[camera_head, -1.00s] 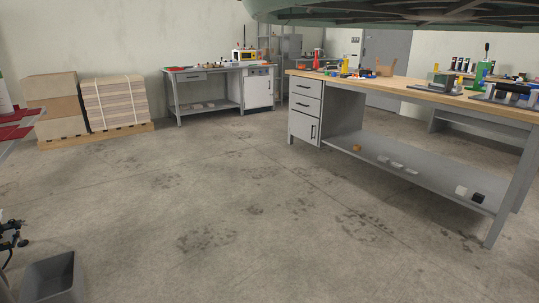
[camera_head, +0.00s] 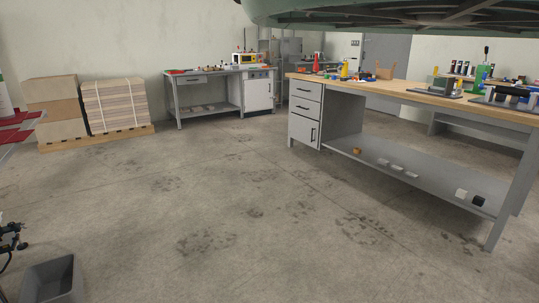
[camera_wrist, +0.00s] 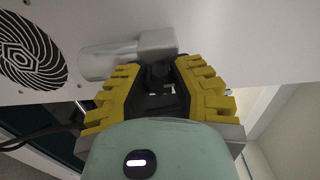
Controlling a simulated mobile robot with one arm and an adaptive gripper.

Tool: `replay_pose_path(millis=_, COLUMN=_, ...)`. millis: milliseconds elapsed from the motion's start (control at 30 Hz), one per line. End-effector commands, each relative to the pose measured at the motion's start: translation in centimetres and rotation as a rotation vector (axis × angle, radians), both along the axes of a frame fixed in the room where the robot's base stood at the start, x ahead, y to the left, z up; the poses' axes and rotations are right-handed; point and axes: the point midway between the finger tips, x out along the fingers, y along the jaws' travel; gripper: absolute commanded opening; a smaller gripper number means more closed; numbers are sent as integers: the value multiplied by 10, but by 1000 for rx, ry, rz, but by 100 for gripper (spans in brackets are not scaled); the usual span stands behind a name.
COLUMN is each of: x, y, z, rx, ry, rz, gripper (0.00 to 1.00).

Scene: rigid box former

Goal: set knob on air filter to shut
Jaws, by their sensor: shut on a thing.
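In the wrist view, my gripper (camera_wrist: 158,68) has yellow ridged fingers that point up towards a pale panel. The fingers are closed in around a dark part between their tips, which I take to be the knob (camera_wrist: 155,76); it is mostly hidden by the fingers. Just beyond the tips is a grey fitting (camera_wrist: 157,41), made of a block with a rounded cylinder on its left. I cannot read the knob's setting. Neither the gripper nor the air filter can be made out in the head view.
A round black vent (camera_wrist: 30,52) is on the panel's left, with dark cables below it. In the head view, a long workbench (camera_head: 410,88) stands at right, a smaller bench (camera_head: 205,72) at the back, and stacked boxes on a pallet (camera_head: 98,137) at left. The floor between is clear.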

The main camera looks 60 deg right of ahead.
Motion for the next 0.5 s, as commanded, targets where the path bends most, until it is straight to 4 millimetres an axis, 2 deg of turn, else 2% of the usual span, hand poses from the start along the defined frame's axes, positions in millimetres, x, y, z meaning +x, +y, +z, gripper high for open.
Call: replay_pose_path(millis=500, x=4, y=-3, z=-2, rx=23, ry=64, rz=-10, gripper=0)
